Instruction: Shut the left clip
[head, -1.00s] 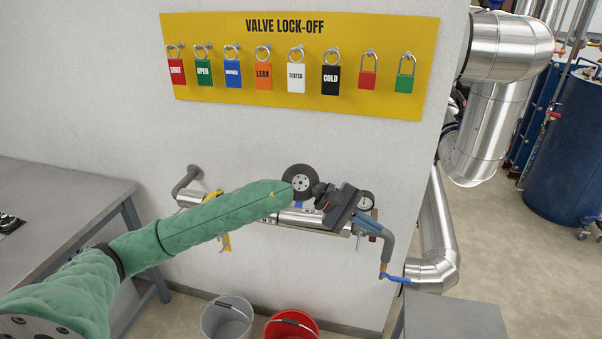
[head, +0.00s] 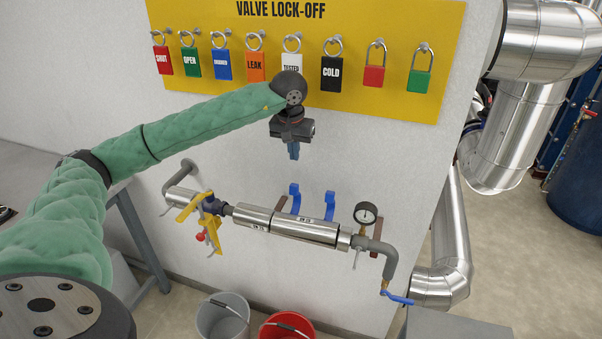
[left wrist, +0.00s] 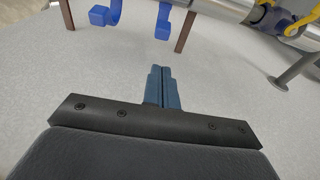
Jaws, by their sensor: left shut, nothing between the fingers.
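Two blue clips stand raised above a silver jacketed pipe section in the head view. The left clip (head: 295,198) is beside a brown bracket, and the right clip (head: 329,206) is to its right. Both look open, their upper ends away from the jacket (head: 305,226). The left clip (left wrist: 163,22) and right clip (left wrist: 113,10) also show at the top of the left wrist view. My left gripper (head: 293,152) points down above the left clip, apart from it. Its blue fingers (left wrist: 162,85) are shut and empty. My right gripper is not in view.
The yellow lock-off board (head: 300,100) with hanging padlocks is behind my left arm. A yellow valve handle (head: 190,208) is left of the jacket, and a gauge (head: 366,213) is right. A grey bucket (head: 223,318) and red bucket (head: 288,328) stand below.

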